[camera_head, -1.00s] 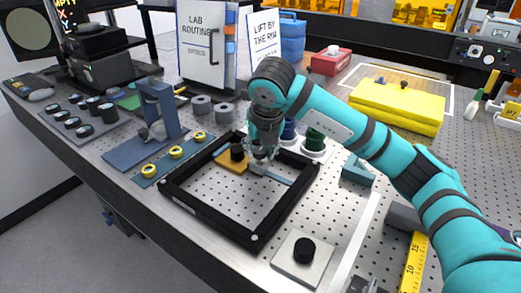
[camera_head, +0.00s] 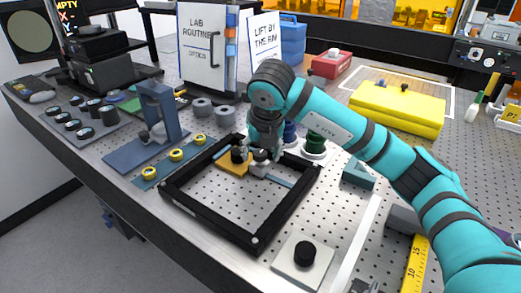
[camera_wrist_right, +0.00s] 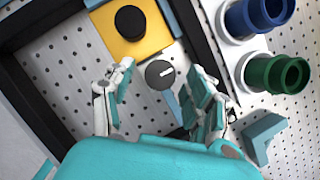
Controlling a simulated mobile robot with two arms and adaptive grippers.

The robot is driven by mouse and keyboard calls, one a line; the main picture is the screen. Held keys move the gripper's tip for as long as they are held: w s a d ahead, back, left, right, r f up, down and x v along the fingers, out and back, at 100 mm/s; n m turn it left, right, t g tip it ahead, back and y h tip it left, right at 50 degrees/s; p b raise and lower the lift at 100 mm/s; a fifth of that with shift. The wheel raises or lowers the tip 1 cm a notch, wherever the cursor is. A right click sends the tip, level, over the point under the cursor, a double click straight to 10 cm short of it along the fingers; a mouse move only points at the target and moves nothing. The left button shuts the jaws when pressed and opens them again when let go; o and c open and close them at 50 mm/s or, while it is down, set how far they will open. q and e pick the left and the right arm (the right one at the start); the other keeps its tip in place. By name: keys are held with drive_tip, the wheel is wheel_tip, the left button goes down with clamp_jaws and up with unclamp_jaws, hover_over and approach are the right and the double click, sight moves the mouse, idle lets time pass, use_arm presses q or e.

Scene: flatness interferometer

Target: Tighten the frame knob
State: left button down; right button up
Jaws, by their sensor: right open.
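A dark grey round knob with a white mark (camera_wrist_right: 160,74) shows in the right wrist view, beside an orange-yellow plate (camera_wrist_right: 152,42). A black knob (camera_wrist_right: 130,22) stands on that plate. The plate also shows in the head view (camera_head: 232,168), inside the black square frame (camera_head: 207,228). My right gripper (camera_wrist_right: 160,97) is open, with one finger left and one right of the marked knob; I cannot tell whether they touch it. In the head view my right gripper (camera_head: 261,165) is low at the frame's far side, and partly hides the knob area. My left gripper is not in view.
Blue (camera_wrist_right: 258,15) and green (camera_wrist_right: 275,73) cylindrical pieces stand close to the right of my gripper, with a teal angled block (camera_wrist_right: 264,138) below them. A black knob on a pale plate (camera_head: 304,252) sits at the front. The frame's inside is mostly bare perforated board.

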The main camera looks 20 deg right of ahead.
drive_tip(key=v, duration=1.2)
